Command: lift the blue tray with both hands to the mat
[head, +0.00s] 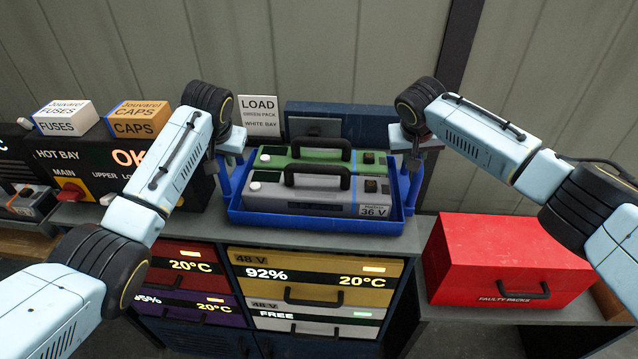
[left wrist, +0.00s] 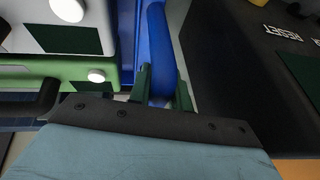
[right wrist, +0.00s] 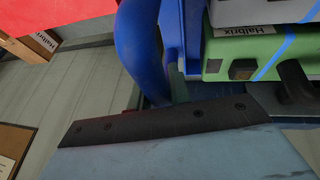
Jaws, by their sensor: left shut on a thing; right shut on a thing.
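The blue tray (head: 310,222) is on or just above the grey counter in the middle of the head view; I cannot tell if it touches. It holds a green battery pack (head: 318,157) behind a grey battery pack (head: 305,196), each with a black handle. My left gripper (head: 232,158) is shut on the tray's left side handle, and the green fingers clasp the blue bar in the left wrist view (left wrist: 161,88). My right gripper (head: 411,155) is at the tray's right side handle, shut on it; its fingers are mostly hidden in the right wrist view. No mat is clearly visible.
A red faulty-packs box (head: 505,262) stands to the right. The black hot-bay unit (head: 105,165), with fuses (head: 65,117) and caps (head: 138,119) boxes on top, stands left. A load sign (head: 260,117) is behind. Drawers (head: 315,290) are below the counter.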

